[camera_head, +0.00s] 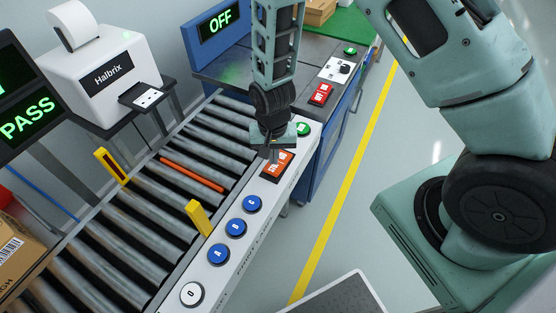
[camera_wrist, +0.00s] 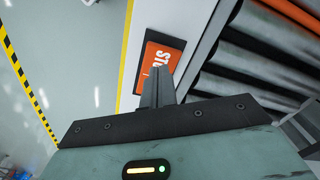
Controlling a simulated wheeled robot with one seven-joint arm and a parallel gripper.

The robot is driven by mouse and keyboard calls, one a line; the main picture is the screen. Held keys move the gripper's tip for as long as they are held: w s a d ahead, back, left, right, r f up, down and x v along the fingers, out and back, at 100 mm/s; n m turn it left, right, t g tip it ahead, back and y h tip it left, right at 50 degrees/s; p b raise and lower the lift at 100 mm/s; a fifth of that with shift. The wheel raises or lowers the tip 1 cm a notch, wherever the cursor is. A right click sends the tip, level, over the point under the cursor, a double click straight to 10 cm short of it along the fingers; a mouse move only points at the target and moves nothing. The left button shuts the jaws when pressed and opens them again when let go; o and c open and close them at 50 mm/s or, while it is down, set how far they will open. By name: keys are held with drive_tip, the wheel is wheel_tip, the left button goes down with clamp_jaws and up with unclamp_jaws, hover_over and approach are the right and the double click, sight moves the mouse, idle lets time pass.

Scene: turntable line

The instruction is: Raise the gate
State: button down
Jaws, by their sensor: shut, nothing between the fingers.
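An orange bar (camera_head: 192,174) lies low across the roller conveyor, level with the rollers; it may be the gate. Two yellow posts stand on the conveyor's sides, one on the far rail (camera_head: 111,166) and one on the near rail (camera_head: 198,217). An orange-red rocker panel (camera_head: 271,169) sits on the white control strip. My gripper (camera_head: 272,153) is shut and empty over this panel, fingers pointing down. In the wrist view, its fingertips (camera_wrist: 157,72) overlap the orange panel (camera_wrist: 158,56), lettered "STO…", partly hidden. Contact cannot be told.
Blue buttons (camera_head: 235,227), a white button (camera_head: 191,294) and a green button (camera_head: 303,129) line the strip. Another red switch (camera_head: 321,94) sits beyond. A screen (camera_head: 219,22) reads OFF; another (camera_head: 27,119) reads PASS. A cardboard box (camera_head: 17,254) is at left. Floor at right is partly clear.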

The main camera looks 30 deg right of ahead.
sight(274, 167)
drive_tip(key=shift+f+b, duration=0.8)
drive_tip(key=shift+f, duration=0.45)
idle(0.4)
drive_tip(key=shift+r, duration=0.15)
drive_tip(key=shift+r+p, duration=2.9)
drive_tip(key=shift+r, duration=0.5)
